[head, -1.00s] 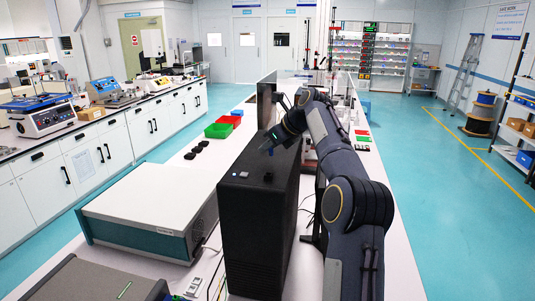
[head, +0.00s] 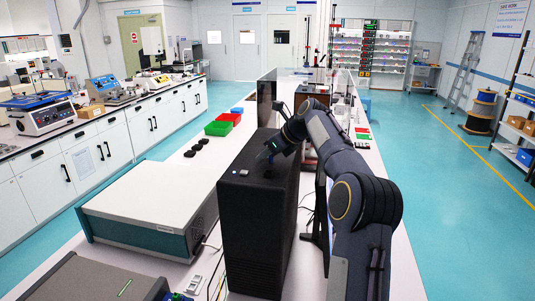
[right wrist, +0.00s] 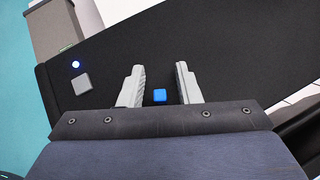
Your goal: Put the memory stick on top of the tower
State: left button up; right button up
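The tower (head: 255,215) is a tall black case standing on the white bench. My right gripper (head: 268,157) is over its top in the head view. In the right wrist view the right gripper (right wrist: 160,70) is open, with its two grey fingers apart. A small blue block (right wrist: 160,96), which looks like the memory stick, shows between the fingers against the black top, with a gap on either side. Whether it rests on the top cannot be told. My left gripper is not in view.
The tower top has a grey square button (right wrist: 82,84) and a lit round light (right wrist: 75,64). A white-topped instrument (head: 150,210) stands left of the tower. Green (head: 218,128) and red (head: 229,118) bins and small black items (head: 196,147) lie farther back.

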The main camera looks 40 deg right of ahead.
jog(key=shift+s+r, duration=0.1)
jog(key=shift+r, duration=0.15)
jog(key=v, duration=1.1)
jog(key=shift+s+r, duration=0.2)
jog(key=shift+s, duration=0.1)
jog(key=s+a+f+n+g+y, duration=0.1)
jog(key=s+a+f+n, duration=0.1)
jog(key=s+a+n, duration=0.6)
jog(key=s+a+f+n, duration=0.3)
jog(key=a+n, duration=0.4)
jog(key=a, duration=0.3)
jog(key=s+a+f+n+g, duration=0.2)
jog(key=s+a+f+n, duration=1.2)
jog(key=s+f+n, duration=0.2)
jog(key=shift+s+f, duration=0.9)
jog(key=shift+s, duration=0.05)
